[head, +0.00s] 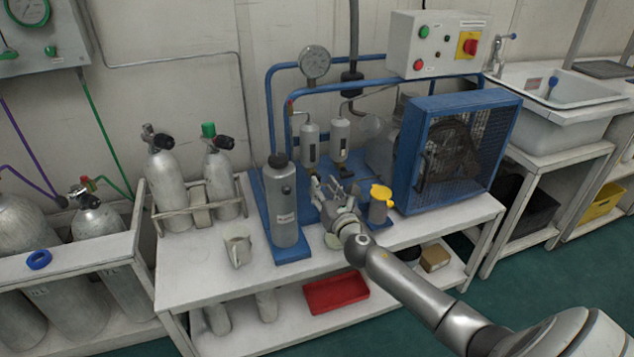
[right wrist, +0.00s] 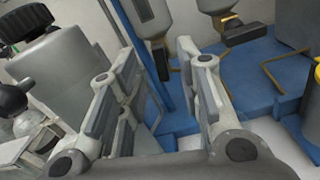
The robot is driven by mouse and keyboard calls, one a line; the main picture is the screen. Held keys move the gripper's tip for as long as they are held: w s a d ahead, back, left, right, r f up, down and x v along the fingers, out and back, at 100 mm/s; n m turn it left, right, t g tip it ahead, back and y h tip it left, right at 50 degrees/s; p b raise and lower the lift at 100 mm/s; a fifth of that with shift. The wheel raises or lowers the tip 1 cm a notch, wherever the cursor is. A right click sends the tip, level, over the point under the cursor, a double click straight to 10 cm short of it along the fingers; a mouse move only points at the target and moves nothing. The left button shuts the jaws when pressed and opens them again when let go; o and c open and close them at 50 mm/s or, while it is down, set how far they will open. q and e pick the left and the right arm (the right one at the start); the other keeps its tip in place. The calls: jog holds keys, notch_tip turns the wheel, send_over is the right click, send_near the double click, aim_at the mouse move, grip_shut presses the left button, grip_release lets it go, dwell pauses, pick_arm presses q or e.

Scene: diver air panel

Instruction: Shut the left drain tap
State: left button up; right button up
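Two small grey separator bottles, the left one (head: 310,146) and the right one (head: 340,139), hang side by side on the blue compressor frame. In the right wrist view, the left drain tap (right wrist: 161,64) is a dark piece below the left bottle (right wrist: 150,17), beyond the gap between my fingers. My left gripper is out of view.
A tall grey cylinder (head: 283,205) stands close left of my right gripper. A yellow-topped canister (head: 381,198) stands to its right, beside the blue fan cage (head: 455,150). A mug (head: 238,250) sits on the white bench (head: 200,275).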

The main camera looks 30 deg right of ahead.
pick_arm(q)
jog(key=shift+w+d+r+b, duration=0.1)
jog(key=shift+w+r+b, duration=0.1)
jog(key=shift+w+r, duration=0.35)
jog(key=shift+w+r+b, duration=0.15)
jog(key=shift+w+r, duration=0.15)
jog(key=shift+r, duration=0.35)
pick_arm(e)
jog(key=shift+x, duration=2.35)
jog(key=shift+a, duration=0.1)
grip_shut()
